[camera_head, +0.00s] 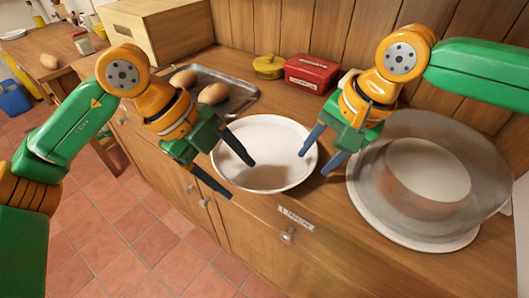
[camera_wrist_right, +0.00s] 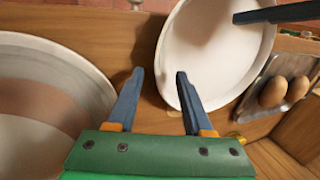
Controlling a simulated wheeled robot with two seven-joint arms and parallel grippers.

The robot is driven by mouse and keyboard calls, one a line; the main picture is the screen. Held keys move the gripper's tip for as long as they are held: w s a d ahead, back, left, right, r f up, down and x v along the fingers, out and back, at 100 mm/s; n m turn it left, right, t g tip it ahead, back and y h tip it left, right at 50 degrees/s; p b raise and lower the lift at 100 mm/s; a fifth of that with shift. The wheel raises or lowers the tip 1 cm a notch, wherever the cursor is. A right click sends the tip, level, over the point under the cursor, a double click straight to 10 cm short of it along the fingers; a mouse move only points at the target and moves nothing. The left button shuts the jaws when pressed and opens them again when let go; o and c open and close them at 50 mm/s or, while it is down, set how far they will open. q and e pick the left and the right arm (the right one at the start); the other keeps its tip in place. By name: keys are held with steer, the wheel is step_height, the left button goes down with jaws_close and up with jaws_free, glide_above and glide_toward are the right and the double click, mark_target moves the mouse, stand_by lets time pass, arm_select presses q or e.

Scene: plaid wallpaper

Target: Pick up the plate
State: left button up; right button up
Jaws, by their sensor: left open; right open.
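The white round plate (camera_head: 266,135) lies flat on the wooden counter between my two grippers. It also shows in the right wrist view (camera_wrist_right: 212,50). My left gripper (camera_head: 238,180) is open and empty, at the plate's left front side; one finger overlaps the plate in the head view. My right gripper (camera_head: 314,164) is open at the plate's right rim. In the right wrist view my right gripper (camera_wrist_right: 160,73) has one finger over the plate and the other outside it, with the rim between them in the picture. Contact cannot be told.
A clear dome over a cake on a white stand (camera_head: 405,228) stands close on the right. A metal tray (camera_head: 235,92) with brown eggs lies behind left. A red box (camera_head: 311,74), a yellow pot (camera_head: 269,66) and a wooden box (camera_head: 160,30) stand along the wall.

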arm_select(q)
steer(key=shift+x, duration=0.75)
arm_select(e)
steer(key=shift+w+a+f, duration=0.1)
steer(key=shift+a+f, duration=0.1)
steer(key=shift+f, duration=0.5)
arm_select(q)
steer(key=c, duration=0.6)
arm_select(e)
steer(key=c, duration=0.6)
arm_select(q)
steer(key=shift+s, duration=0.1)
steer(key=c, duration=0.4)
arm_select(e)
jaws_close()
arm_select(q)
jaws_close()
steer(key=shift+s+r, duration=0.1)
steer(key=shift+s, duration=0.1)
arm_select(e)
steer(key=shift+s+r, duration=0.1)
steer(key=shift+s, duration=0.15)
arm_select(q)
steer(key=shift+d, duration=0.15)
arm_select(e)
steer(key=shift+a+r, duration=0.1)
steer(key=shift+a, duration=0.1)
